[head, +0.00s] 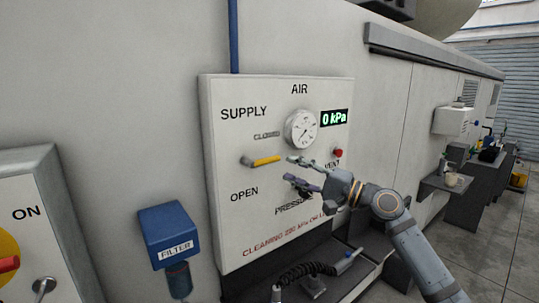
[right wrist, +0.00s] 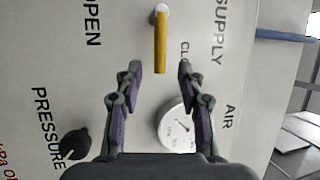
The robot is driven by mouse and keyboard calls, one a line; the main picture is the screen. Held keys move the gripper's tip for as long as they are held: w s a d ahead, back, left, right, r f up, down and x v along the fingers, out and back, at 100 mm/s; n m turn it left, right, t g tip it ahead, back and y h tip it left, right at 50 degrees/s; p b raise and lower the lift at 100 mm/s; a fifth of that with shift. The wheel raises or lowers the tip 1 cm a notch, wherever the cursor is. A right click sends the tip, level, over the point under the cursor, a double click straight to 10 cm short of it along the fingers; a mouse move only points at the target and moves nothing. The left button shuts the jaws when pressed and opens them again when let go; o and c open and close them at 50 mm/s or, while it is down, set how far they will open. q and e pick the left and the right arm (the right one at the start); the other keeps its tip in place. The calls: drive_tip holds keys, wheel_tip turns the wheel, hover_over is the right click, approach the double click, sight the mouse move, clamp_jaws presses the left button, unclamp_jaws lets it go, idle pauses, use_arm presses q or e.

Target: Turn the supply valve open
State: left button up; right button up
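The supply valve (head: 263,161) is a small yellow lever on the white air panel (head: 225,200), between the words CLOSED and OPEN. It points sideways, to the right, in the head view. In the right wrist view the yellow lever (right wrist: 161,42) lies just beyond the fingertips, in line with the gap between them. My right gripper (head: 301,170) is open and empty, to the right of the lever and apart from it. Its two fingers (right wrist: 158,70) show spread in the right wrist view. My left gripper is not in view.
The gauge (head: 300,128) and a display reading 0 kPa (head: 334,118) sit above my right gripper. A black pressure knob (right wrist: 74,144) and a red vent button (head: 338,153) are close by. A blue filter (head: 166,235) is at lower left. A shelf with a coiled hose (head: 305,270) lies below.

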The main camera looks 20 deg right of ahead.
sight(272, 160)
drive_tip(key=p+x, duration=0.4)
drive_tip(key=x, duration=0.3)
drive_tip(key=shift+w+a+r, duration=0.1)
drive_tip(key=shift+a+r, duration=0.05)
drive_tip(key=shift+w+a, duration=0.25)
drive_tip(key=shift+a, duration=0.05)
clamp_jaws()
